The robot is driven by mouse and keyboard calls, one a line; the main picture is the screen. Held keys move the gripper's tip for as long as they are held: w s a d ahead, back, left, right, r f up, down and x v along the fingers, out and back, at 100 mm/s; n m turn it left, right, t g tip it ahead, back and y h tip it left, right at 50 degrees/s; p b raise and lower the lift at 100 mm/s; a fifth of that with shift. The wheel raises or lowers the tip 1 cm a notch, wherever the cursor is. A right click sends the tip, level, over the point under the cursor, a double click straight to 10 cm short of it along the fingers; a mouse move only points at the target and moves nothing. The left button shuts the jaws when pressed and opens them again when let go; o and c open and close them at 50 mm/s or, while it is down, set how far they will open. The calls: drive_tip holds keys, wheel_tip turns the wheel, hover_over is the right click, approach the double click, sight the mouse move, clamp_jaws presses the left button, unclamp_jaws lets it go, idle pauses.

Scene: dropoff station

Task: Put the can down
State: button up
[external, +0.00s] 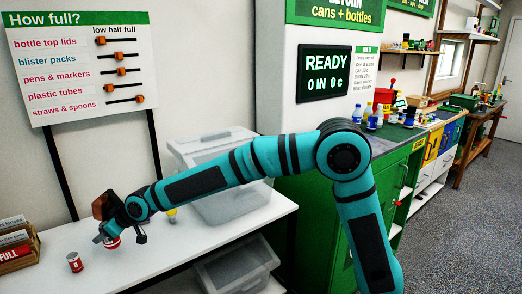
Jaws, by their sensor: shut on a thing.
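My gripper (110,238) reaches out to the left over the white table (180,264). It is shut on a red and white can (112,243), mostly covered by the gripper. The can is low over the table; I cannot tell whether it touches the surface. A second red and white can (75,262) stands upright on the table to the left of and nearer than the held one.
A clear plastic bin (222,205) stands on the table behind my arm, with a yellow item (171,215) beside it. A wooden box of cards (16,256) is at the left edge. Another clear bin (235,270) sits below. The table front is clear.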

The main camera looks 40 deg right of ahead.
drive_tip(key=shift+f, duration=1.9)
drive_tip(key=shift+f, duration=0.15)
drive_tip(key=o, duration=0.9)
drive_tip(key=shift+o, duration=0.2)
drive_tip(key=shift+s+d+r, duration=0.2)
drive_tip(key=shift+d+r, duration=0.05)
drive_tip(key=shift+r, duration=0.2)
drive_tip(key=v, duration=1.1)
